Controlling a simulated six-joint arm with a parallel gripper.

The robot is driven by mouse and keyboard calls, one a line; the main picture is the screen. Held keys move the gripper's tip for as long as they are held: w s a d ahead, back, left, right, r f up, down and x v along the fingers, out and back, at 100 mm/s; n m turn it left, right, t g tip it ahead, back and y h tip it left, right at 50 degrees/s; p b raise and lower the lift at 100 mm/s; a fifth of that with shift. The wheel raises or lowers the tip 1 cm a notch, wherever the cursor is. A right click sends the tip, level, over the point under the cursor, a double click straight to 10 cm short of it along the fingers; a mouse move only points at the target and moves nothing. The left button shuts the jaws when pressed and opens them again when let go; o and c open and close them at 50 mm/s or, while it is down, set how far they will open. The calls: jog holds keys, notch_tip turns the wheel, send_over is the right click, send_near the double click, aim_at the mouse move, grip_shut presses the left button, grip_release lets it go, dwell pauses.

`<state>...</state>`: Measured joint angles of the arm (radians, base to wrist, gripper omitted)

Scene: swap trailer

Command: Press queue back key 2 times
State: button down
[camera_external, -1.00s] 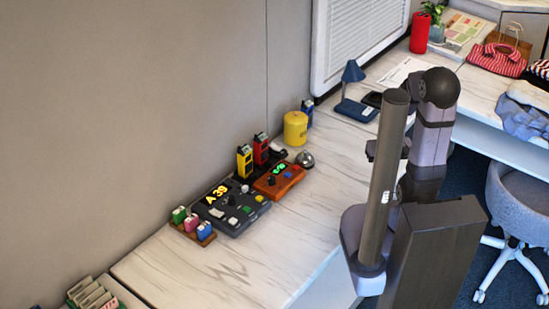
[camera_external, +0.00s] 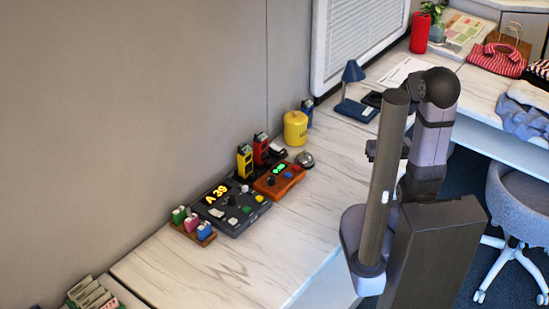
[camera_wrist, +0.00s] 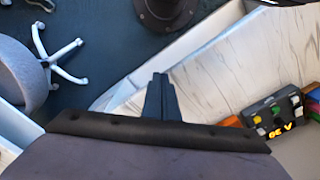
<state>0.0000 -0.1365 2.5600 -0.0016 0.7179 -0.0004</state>
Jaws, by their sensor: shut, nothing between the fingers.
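The dark queue console (camera_external: 238,222) lies flat on the white marbled counter, with a lit yellow display (camera_external: 215,195) that reads "A 39". Its top carries several small keys, among them white, green and yellow ones. I cannot read which one is the queue back key. In the wrist view the console (camera_wrist: 268,122) shows upside down at the right. My gripper (camera_wrist: 160,76) is shut and empty, its fingertips well left of the console in that view. In the external view my gripper (camera_external: 371,151) is held above the counter, right of the console and apart from it, partly behind my arm.
An orange device (camera_external: 272,187) with a green display stands beside the console. Yellow (camera_external: 244,160) and red (camera_external: 261,150) handsets stand behind, a silver bell (camera_external: 305,160) and yellow canister (camera_external: 295,128) farther back. A wooden rack (camera_external: 205,240) sits left. The counter's front is clear.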

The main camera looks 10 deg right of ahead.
jog(key=w+a+m+t+y+p, duration=0.15)
jog(key=w+a+m+p, duration=0.35)
jog(key=a, duration=0.5)
jog(key=w+a+m+t+y+p, duration=0.1)
jog(key=w+a+m+t+p, duration=0.15)
jog(key=w+a, duration=0.6)
jog(key=s+a+m+y+p, duration=0.2)
jog(key=s+a+m+p, duration=0.1)
jog(key=a, duration=0.9)
jog(key=s+a+f+m+t+y+p, duration=0.1)
jog(key=s+a+m, duration=0.4)
jog(key=a, duration=0.8)
jog(key=shift+s+y+p, duration=0.5)
jog(key=shift+y+p, duration=0.4)
jog(key=shift+y, duration=0.25)
jog(key=shift+f, duration=0.15)
